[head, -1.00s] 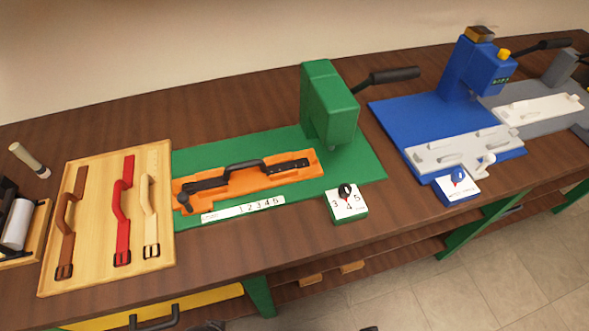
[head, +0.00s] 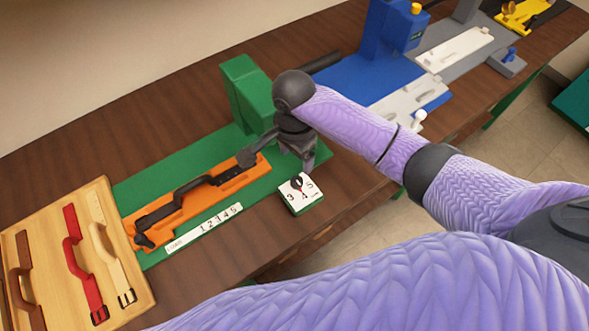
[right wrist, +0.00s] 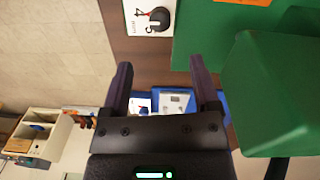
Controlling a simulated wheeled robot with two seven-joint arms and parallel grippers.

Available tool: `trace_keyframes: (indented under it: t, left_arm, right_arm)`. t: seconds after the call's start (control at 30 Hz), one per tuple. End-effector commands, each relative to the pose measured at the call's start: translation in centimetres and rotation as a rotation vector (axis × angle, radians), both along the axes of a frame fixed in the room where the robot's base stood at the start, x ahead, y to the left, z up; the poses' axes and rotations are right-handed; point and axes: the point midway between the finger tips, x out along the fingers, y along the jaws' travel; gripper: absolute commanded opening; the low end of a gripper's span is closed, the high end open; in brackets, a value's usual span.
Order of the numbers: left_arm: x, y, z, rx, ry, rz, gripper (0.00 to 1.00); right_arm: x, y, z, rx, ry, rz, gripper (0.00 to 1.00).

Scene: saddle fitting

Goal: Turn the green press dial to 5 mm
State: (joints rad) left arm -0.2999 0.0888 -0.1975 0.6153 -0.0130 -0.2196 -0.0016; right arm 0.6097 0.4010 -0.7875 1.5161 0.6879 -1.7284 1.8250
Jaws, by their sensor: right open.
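The green press (head: 249,95) stands on its green base plate. Its dial (head: 298,194) is a small green block with a white face, a black knob and the numbers 3, 4 and 5. A red mark beside the knob lies toward the 4. The dial also shows at the top of the right wrist view (right wrist: 150,17), partly cut off. My right gripper (head: 304,166) is just above and behind the dial, apart from it. In the right wrist view its fingers (right wrist: 161,78) are spread with nothing between them. My left gripper is not in view.
An orange fixture (head: 208,204) holding a black handle and a number strip (head: 205,228) lie left of the dial. A wooden board (head: 122,258) with several straps is at the left. Blue and grey presses stand at the back right. Bare table lies in front of the dial.

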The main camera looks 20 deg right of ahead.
Motion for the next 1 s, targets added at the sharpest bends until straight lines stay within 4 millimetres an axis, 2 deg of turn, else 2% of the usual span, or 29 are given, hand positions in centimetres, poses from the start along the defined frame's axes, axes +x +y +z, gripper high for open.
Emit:
trace_keyframes:
  t: [0.2,0.33,0.5,0.73,1.0]
  left_arm:
    - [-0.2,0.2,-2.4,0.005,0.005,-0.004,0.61]
    - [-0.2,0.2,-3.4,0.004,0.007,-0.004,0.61]
    - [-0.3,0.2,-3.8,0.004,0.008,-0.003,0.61]
    - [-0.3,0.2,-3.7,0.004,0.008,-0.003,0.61]
    - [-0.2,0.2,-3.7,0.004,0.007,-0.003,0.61]
  right_arm:
    - [-0.2,-0.1,-5.7,0.0,0.003,0.0,0.79]
    - [-0.3,-0.1,-8.2,0.001,0.0,0.001,0.79]
    - [-0.3,-0.1,-9.5,0.002,-0.002,0.001,0.79]
    - [-0.3,-0.1,-9.4,0.003,-0.003,0.002,0.79]
    - [-0.3,-0.1,-9.4,0.003,-0.003,0.002,0.21]
